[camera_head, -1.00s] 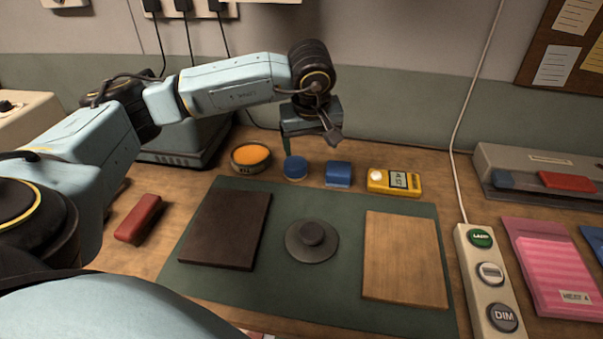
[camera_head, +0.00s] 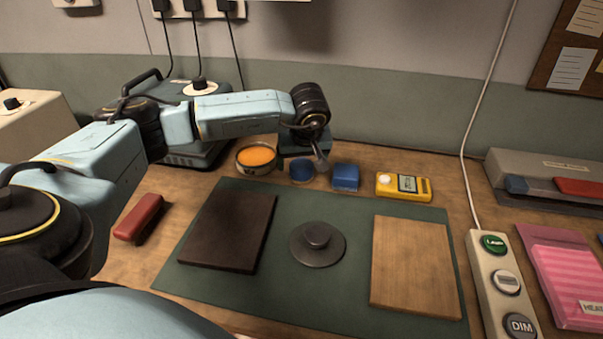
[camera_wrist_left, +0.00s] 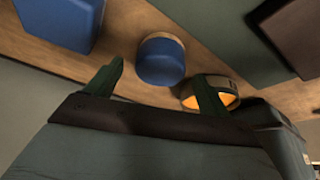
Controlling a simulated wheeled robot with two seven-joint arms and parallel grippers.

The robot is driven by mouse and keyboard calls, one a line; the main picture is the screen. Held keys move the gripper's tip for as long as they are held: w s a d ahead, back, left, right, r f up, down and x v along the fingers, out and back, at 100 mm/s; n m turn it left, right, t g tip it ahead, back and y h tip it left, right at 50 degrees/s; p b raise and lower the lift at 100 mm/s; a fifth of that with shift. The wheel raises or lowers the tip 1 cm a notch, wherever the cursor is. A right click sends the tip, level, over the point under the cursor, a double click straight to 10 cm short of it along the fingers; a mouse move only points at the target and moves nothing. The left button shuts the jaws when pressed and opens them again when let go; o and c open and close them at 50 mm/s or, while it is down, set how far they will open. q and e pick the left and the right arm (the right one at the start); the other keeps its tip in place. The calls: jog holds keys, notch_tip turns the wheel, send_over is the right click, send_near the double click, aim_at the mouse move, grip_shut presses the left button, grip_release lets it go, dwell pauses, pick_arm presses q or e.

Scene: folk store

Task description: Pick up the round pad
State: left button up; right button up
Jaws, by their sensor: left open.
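The round pad (camera_head: 302,172) is a small blue disc standing on the wooden bench behind the green mat. In the left wrist view the round pad (camera_wrist_left: 161,63) shows a blue body and a tan rim. My left gripper (camera_head: 304,163) is just above and behind it, pointing down, and partly covers it in the head view. In the wrist view my left gripper (camera_wrist_left: 158,70) is open, with one finger on each side of the pad in the picture. I cannot tell whether they touch it. My right gripper is not in view.
A blue square block (camera_head: 345,178) stands close to the pad's right, and a round tin of orange (camera_head: 257,157) to its left. A yellow meter (camera_head: 403,187) is farther right. The green mat (camera_head: 290,290) holds a dark board, a grey knobbed disc and a light board.

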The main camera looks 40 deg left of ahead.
aim_at(302, 164)
pick_arm(q)
jog(key=shift+x, duration=1.05)
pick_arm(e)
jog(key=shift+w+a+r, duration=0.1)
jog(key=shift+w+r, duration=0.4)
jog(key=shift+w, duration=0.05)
